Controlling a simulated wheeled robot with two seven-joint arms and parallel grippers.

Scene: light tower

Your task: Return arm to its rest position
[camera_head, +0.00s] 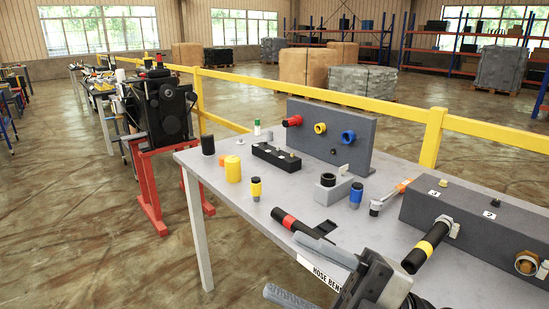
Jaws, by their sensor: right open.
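My right gripper (296,268) is at the bottom centre, over the front edge of the grey table (225,190). Its two grey fingers point left and are spread apart, with nothing seen between them. A black hose piece with a red band (290,222) lies on the table just beyond the upper finger; I cannot tell whether they touch. A black hose with a yellow band (428,247) sits at port 1 of the dark block (480,228) on the right. The brass port 2 (527,263) shows no hose. My left gripper is not in view.
A dark upright panel (335,135) with red, yellow and blue fittings stands at the table's back. Yellow (233,169) and blue-banded (356,195) cylinders and an orange-handled tool (390,196) lie around. A yellow railing (300,87) runs behind. Open floor (90,220) is left.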

